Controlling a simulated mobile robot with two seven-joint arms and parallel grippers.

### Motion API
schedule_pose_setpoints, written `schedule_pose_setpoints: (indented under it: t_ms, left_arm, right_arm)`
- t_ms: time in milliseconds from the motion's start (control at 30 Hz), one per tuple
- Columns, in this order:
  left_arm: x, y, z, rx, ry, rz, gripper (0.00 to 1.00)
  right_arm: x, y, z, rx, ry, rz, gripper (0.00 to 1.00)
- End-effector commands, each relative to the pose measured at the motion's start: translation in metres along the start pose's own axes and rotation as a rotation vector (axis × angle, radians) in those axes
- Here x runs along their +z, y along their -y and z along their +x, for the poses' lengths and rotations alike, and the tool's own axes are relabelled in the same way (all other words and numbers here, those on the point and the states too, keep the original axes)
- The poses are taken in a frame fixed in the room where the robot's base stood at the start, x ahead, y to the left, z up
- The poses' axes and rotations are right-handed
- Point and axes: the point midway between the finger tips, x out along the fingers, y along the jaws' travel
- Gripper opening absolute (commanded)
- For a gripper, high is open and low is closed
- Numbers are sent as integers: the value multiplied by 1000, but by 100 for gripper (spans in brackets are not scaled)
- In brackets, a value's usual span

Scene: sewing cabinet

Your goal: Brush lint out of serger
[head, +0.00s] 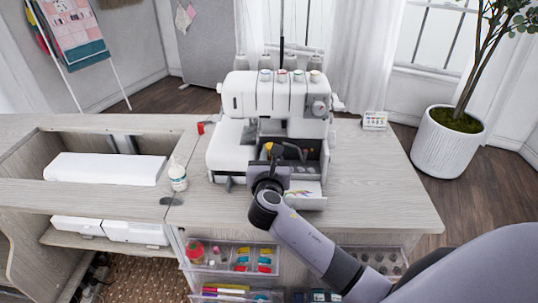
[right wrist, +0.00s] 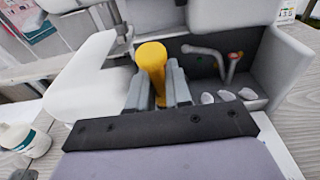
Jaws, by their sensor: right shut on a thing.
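The white serger (head: 268,100) stands on the wooden cabinet top with its front cover open, showing a dark inner bay (head: 310,155). My right gripper (head: 270,158) is at the front of the serger. In the right wrist view my right gripper (right wrist: 158,95) is shut on a yellow handle (right wrist: 152,62), likely that of the lint brush, which points into the serger. The brush's bristles are hidden. Inside the bay in the right wrist view are a grey curved lever and a red-tipped part (right wrist: 233,62). My left gripper is not in view.
A small white bottle (head: 177,176) stands left of the serger, and a red item (head: 201,128) lies behind it. A small card (head: 375,120) stands at the back right. Clear drawers with supplies (head: 228,258) are open below the front edge. The right tabletop is clear.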

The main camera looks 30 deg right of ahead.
Motion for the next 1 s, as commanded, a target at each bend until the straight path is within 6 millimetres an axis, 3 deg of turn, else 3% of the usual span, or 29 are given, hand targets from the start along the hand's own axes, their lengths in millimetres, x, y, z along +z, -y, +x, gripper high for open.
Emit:
schedule_pose_setpoints:
  t_ms: [1000]
  left_arm:
    - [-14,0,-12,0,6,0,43]
  right_arm:
    - [1,21,0,-1,-1,-1,0]
